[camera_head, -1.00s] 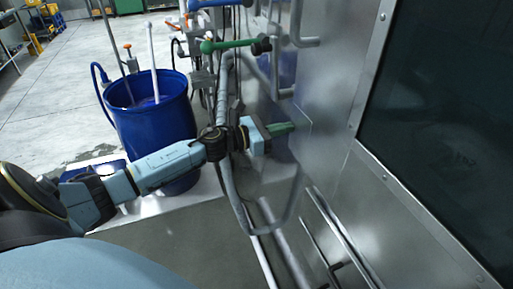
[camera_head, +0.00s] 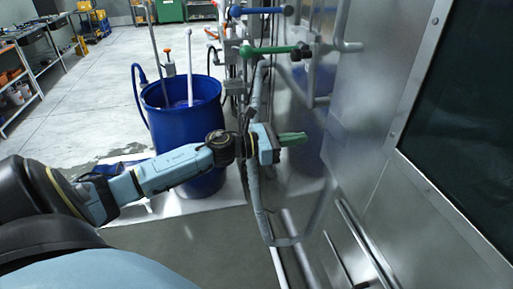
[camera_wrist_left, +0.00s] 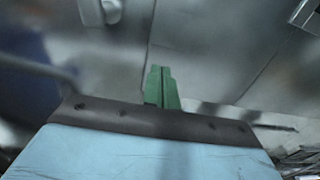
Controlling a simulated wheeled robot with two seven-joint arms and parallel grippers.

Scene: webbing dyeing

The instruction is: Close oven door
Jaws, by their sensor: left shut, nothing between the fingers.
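A large steel oven panel (camera_head: 385,95) with a dark window (camera_head: 470,130) fills the right of the head view. It looks like the oven door, but its hinge and outer edge are hard to make out. My left gripper (camera_head: 303,138) has green fingers, shut and empty, pointing right towards the steel surface. I cannot tell whether the fingertips touch it. In the left wrist view the same shut fingers (camera_wrist_left: 159,72) point at blurred grey metal. My right gripper is out of view.
A blue barrel (camera_head: 185,125) with rods in it stands behind my left arm. A green-handled valve (camera_head: 272,50) and a blue-handled one (camera_head: 262,11) sit above the gripper. A grey bent tube (camera_head: 258,195) hangs near my wrist. Open floor lies at the left.

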